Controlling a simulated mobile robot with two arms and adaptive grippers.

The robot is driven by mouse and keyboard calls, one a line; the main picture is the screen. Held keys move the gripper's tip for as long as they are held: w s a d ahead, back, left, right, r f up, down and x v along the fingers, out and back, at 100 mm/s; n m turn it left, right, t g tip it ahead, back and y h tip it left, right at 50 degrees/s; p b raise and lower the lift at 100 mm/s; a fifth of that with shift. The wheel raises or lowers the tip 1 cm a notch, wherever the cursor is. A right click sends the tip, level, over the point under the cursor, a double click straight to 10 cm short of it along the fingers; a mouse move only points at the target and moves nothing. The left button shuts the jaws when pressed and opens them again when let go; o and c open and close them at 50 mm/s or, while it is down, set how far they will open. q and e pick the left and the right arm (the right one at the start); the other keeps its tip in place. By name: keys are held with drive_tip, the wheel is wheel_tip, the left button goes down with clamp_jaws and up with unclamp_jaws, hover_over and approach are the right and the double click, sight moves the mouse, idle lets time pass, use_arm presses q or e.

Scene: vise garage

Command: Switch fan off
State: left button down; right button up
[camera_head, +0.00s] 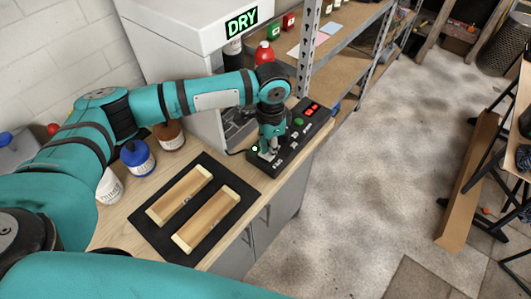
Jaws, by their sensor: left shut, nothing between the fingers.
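A black control panel (291,139) lies on the wooden bench at the foot of a white cabinet (183,32) with a lit green "DRY" sign. The panel bears red lit parts (311,109) at its far end and a green button (299,121) nearer its middle. My left gripper (268,153) points down, shut and empty, at the near left end of the panel. It hides part of that end; I cannot tell whether it touches. No fan itself is recognizable. My right gripper is not in view.
A black mat (155,236) with two wooden blocks (180,195) lies nearer on the bench. Jars, one with a blue lid (136,152), stand at the left under my arm. A metal shelf (345,40) rises behind the panel.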

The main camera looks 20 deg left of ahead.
use_arm(q)
drive_tip(key=shift+s+f, duration=0.1)
drive_tip(key=shift+f, duration=0.95)
idle(0.4)
wheel_tip(320, 180, up, 7)
drive_tip(key=p, duration=0.8)
idle(0.4)
